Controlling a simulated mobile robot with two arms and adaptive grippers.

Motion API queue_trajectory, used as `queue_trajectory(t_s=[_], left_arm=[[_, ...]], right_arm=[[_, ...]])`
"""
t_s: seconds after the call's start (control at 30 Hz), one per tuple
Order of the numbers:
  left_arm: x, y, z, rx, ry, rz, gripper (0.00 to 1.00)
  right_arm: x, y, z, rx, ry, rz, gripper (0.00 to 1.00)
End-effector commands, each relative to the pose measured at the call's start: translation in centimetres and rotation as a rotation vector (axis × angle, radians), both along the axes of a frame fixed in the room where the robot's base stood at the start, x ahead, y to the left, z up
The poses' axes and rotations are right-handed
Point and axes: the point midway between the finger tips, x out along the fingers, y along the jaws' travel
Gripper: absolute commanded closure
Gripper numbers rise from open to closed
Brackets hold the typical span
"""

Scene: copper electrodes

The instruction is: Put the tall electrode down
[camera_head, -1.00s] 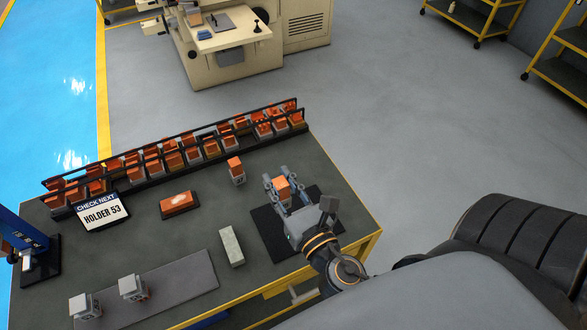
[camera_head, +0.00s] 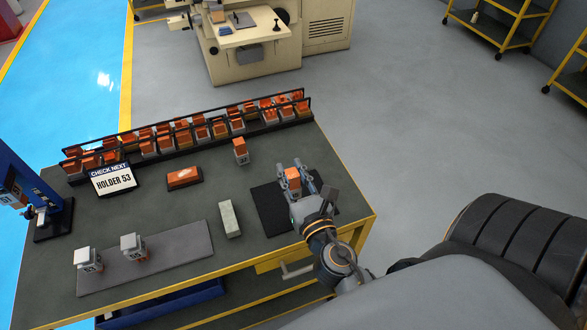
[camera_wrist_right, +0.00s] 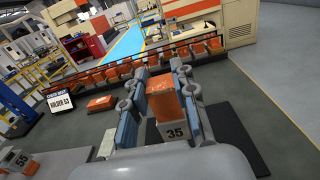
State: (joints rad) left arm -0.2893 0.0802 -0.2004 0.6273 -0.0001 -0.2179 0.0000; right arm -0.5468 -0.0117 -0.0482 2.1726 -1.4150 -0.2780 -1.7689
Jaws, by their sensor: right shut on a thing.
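My right gripper (camera_head: 293,176) is shut on an orange copper electrode (camera_head: 294,190) in a grey holder, over the dark mat (camera_head: 267,208) at the right of the table. In the right wrist view, the electrode (camera_wrist_right: 162,98) stands upright between the two fingers, and its holder (camera_wrist_right: 174,131) reads 35. I cannot tell whether the holder's base touches the mat. Another electrode (camera_head: 240,150) stands alone on the table behind and to the left, apart from the gripper. My left gripper is not in view.
A long rack (camera_head: 165,153) full of electrodes runs along the back. A grey plate (camera_head: 178,250) bears two holders. A blue stand (camera_head: 42,190) is far left.

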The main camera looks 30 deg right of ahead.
Motion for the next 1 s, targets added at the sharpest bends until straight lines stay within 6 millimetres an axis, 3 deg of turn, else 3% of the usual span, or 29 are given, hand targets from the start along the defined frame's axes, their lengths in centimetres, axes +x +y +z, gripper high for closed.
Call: queue_trajectory(t_s=[0.03,0.23,0.47,0.7,1.0], left_arm=[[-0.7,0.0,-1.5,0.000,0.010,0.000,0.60],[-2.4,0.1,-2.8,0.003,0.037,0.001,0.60],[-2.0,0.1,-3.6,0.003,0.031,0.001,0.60],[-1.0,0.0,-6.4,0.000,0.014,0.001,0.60],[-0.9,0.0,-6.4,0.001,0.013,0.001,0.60]], right_arm=[[0.6,-0.5,-1.7,-0.003,-0.002,0.000,1.00],[2.0,-1.7,-3.6,0.000,-0.001,0.000,1.00],[2.7,-2.3,-4.8,-0.001,-0.002,0.001,1.00],[2.8,-2.3,-7.7,0.001,0.000,0.001,1.00],[2.8,-2.3,-7.6,0.000,0.000,0.001,1.00]])
